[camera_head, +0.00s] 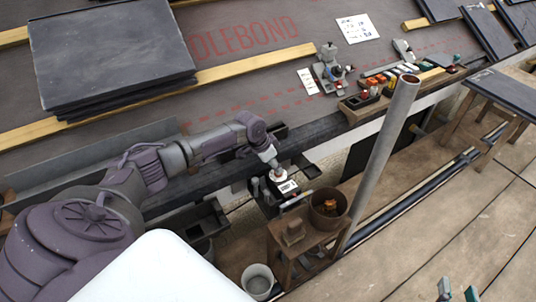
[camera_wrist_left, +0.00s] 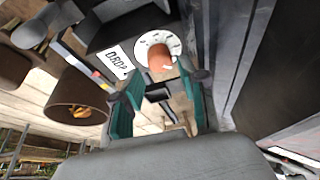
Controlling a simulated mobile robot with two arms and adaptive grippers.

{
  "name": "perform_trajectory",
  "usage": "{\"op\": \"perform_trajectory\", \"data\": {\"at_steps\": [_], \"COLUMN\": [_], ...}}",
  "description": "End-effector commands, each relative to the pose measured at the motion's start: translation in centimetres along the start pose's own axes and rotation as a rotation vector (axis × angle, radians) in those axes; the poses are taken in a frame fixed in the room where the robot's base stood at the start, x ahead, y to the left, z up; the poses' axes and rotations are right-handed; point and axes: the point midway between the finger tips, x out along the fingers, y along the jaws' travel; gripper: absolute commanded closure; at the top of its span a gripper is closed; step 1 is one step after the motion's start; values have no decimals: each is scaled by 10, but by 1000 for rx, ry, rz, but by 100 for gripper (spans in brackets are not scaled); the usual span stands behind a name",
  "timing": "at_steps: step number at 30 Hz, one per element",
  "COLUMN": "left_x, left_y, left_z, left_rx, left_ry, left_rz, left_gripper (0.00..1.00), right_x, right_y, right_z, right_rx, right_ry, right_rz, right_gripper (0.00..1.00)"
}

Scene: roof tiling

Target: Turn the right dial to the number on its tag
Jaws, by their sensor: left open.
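A white round dial (camera_wrist_left: 148,42) with dark marks around its rim and a reddish-brown knob (camera_wrist_left: 160,58) shows in the left wrist view. In the head view the dial (camera_head: 278,175) is partly covered by my left gripper. A white tag (camera_wrist_left: 119,62) beside it carries dark lettering that seems to read "DROP"; I make out no number. My left gripper (camera_head: 270,160) is over the dial. Its teal fingers (camera_wrist_left: 157,88) are apart, with the knob just beyond the tips and apparently untouched. Only one dial is clear. My right gripper (camera_head: 458,291) is at the bottom right, fingertips apart and empty.
A brown bucket (camera_head: 329,208) stands on a wooden stand close right of the dial. A grey pole (camera_head: 385,150) rises farther right. Slates (camera_head: 110,55) lie stacked on the roof. A pale bucket (camera_head: 257,281) stands below. The plank floor (camera_head: 440,215) at right is mostly clear.

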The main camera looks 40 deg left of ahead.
Motion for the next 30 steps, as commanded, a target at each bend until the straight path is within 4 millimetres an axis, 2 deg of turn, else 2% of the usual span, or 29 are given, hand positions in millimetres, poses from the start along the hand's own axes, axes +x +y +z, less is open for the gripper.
{"op": "perform_trajectory", "data": {"at_steps": [1,6,12,17,30], "left_x": [-13,-49,-76,-84,-84], "left_y": [-2,-1,-1,0,0], "left_z": [0,0,0,0,0], "left_rx": [2,2,0,0,0], "left_ry": [1,0,1,-1,0], "left_rz": [-3,-3,-1,-1,0], "left_gripper": [58,58,58,58,58], "right_x": [0,0,0,0,0], "right_y": [0,0,0,0,0], "right_z": [0,0,0,0,0], "right_rx": [0,0,0,0,0], "right_ry": [0,0,0,1,1], "right_rz": [0,0,0,0,0], "right_gripper": [60,60,60,60,60]}}
